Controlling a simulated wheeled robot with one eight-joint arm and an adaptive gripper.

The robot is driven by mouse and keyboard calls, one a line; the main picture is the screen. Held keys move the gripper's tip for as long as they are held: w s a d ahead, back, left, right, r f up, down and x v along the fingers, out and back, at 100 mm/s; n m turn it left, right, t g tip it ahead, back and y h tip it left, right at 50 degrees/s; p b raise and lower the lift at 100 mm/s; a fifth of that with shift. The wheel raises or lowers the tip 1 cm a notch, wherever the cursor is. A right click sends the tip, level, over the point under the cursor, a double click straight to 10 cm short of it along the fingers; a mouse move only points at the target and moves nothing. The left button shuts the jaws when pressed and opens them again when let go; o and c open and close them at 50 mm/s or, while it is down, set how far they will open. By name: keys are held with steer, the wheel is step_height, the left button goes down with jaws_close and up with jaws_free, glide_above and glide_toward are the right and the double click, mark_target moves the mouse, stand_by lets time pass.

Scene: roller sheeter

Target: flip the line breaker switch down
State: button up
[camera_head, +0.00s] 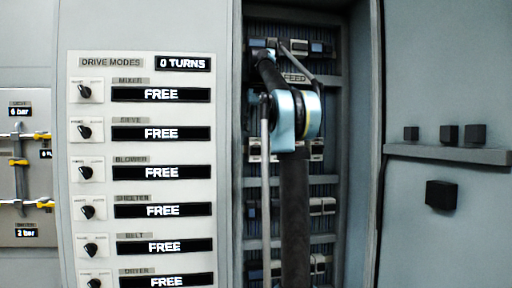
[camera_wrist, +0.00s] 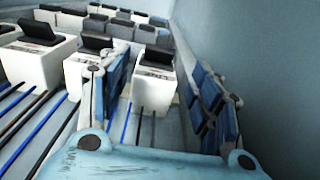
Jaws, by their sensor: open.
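A row of white breakers with dark switch levers fills the wrist view. One white breaker (camera_wrist: 155,82) with a dark lever (camera_wrist: 158,57) stands beyond and between the fingertips of my gripper (camera_wrist: 163,75). Its small label is too blurred to read, so I cannot tell which breaker is the line breaker. My gripper is open and empty, with blue pads on both fingers. The left finger overlaps another white breaker (camera_wrist: 75,75) in the picture. In the head view, my arm reaches up in front of the open cabinet (camera_head: 333,110) to its top breaker row (camera_head: 316,47), hiding part of it.
More breaker rows (camera_head: 322,207) lie lower in the cabinet. A drive-mode panel (camera_head: 140,190) with several knobs and "FREE" displays is on the left. A ledge (camera_head: 445,154) with dark blocks is on the right. A plain wall (camera_wrist: 265,75) stands close right of my gripper.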

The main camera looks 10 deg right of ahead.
mark_target(257, 143)
steer(key=shift+f, duration=3.9)
steer(key=shift+a, duration=0.1)
steer(key=c, duration=1.1)
